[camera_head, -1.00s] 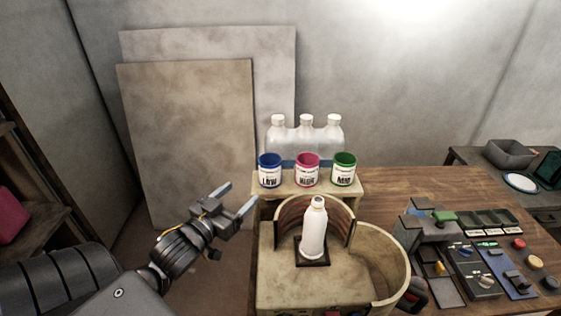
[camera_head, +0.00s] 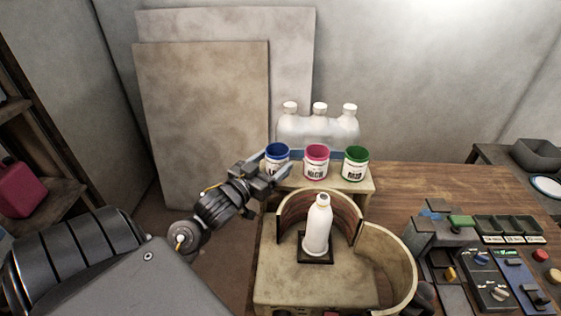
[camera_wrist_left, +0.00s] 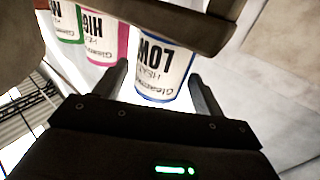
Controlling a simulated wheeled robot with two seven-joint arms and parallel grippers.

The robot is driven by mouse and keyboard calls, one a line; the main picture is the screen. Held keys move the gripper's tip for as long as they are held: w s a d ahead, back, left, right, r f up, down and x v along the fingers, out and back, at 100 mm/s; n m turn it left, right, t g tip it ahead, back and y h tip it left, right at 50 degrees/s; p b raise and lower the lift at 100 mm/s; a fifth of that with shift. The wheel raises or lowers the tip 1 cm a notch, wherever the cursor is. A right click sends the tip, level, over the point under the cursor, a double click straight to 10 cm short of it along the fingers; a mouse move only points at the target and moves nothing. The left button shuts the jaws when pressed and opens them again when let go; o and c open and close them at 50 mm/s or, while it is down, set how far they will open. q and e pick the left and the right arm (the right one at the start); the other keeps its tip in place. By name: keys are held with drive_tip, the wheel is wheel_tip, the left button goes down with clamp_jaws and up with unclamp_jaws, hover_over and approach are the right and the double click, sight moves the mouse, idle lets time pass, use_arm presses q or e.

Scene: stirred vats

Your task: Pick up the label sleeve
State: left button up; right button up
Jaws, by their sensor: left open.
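Three label sleeves stand in a row on a raised ledge: a blue-rimmed one (camera_head: 278,151), a red one (camera_head: 316,160) and a green one (camera_head: 355,162), each with a white printed label. My left gripper (camera_head: 274,171) is open at the front left of the blue sleeve. In the left wrist view the blue sleeve (camera_wrist_left: 163,52) shows upside down, between and just beyond the two open fingers; contact cannot be told. A white bottle (camera_head: 318,228) stands upright on a dark square pad inside the curved guard. My right gripper is not in view.
Clear capped bottles (camera_head: 320,128) stand behind the sleeves. The curved guard (camera_head: 390,262) opens beside the white bottle. A control panel (camera_head: 480,272) with buttons and trays lies on the wooden table at right. Large boards (camera_head: 205,120) lean on the wall.

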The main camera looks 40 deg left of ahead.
sight(284, 153)
use_arm(q)
drive_tip(key=shift+w+r, duration=0.1)
drive_tip(key=shift+w, duration=0.1)
drive_tip(key=w, duration=0.1)
drive_tip(key=w+p, duration=0.1)
drive_tip(key=w, duration=0.1)
drive_tip(key=shift+w+a+f+p, duration=0.2)
drive_tip(key=shift+w+a+p, duration=0.05)
drive_tip(key=shift+w+p, duration=0.15)
drive_tip(key=shift+w+f, duration=0.1)
drive_tip(key=shift+w, duration=0.4)
drive_tip(key=shift+s, duration=0.1)
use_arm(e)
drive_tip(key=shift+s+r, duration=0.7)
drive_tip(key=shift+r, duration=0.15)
use_arm(q)
drive_tip(key=c, duration=0.4)
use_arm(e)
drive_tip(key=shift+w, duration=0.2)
